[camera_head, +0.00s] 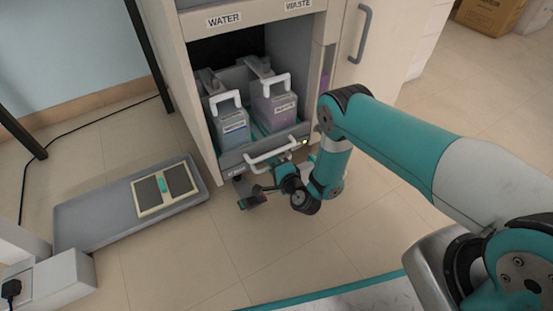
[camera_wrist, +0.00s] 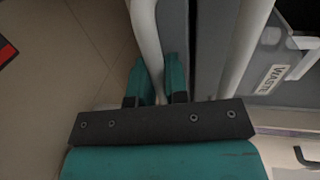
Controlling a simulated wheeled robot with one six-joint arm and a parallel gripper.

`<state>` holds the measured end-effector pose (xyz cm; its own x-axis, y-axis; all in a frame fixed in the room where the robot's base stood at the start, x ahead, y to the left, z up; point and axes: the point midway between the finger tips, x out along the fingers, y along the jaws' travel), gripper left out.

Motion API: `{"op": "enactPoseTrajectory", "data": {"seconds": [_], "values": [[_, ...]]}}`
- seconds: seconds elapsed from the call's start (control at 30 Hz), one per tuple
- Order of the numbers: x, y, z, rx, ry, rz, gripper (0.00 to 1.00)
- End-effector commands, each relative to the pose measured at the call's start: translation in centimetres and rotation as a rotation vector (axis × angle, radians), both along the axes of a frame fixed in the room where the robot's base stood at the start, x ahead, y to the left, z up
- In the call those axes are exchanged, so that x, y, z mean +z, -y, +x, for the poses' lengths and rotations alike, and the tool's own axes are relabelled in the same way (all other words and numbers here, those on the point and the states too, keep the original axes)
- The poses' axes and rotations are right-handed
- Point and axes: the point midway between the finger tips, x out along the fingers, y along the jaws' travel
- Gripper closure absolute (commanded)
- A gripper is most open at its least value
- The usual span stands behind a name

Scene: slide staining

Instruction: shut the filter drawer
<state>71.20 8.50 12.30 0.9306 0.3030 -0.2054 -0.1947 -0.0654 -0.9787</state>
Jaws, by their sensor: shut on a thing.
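At the foot of the cabinet, a grey drawer front (camera_head: 236,160) with a white bar handle (camera_head: 272,153) shows in the head view. Its small label is too blurred to read. My gripper (camera_wrist: 160,80) is low in front of it, and the arm hides part of that area. In the wrist view its teal fingers are shut on a pale bar handle (camera_wrist: 146,30), one finger on each side. A second pale bar (camera_wrist: 243,55) runs to the right of it. How far the filter drawer stands out is hidden in the head view.
Two canisters with white handles, a grey one (camera_head: 233,126) and a purplish one (camera_head: 277,105), stand in the open compartment under the WATER and WASTE labels. A grey platform (camera_head: 100,208) with a framed panel lies on the floor at left. The floor (camera_head: 190,255) in front is clear.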

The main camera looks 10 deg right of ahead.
Motion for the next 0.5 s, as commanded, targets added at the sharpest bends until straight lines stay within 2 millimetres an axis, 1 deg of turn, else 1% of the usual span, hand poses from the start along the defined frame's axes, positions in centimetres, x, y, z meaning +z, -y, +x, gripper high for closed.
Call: {"op": "enactPoseTrajectory", "data": {"seconds": [0.1, 0.47, 0.5], "values": [[0.01, -0.18, -0.24, 0.001, -0.001, 0.0, 1.0], [0.03, -0.35, -0.1, 0.004, 0.004, 0.001, 1.0], [0.03, -0.35, -0.08, 0.004, 0.005, 0.001, 0.81]]}}
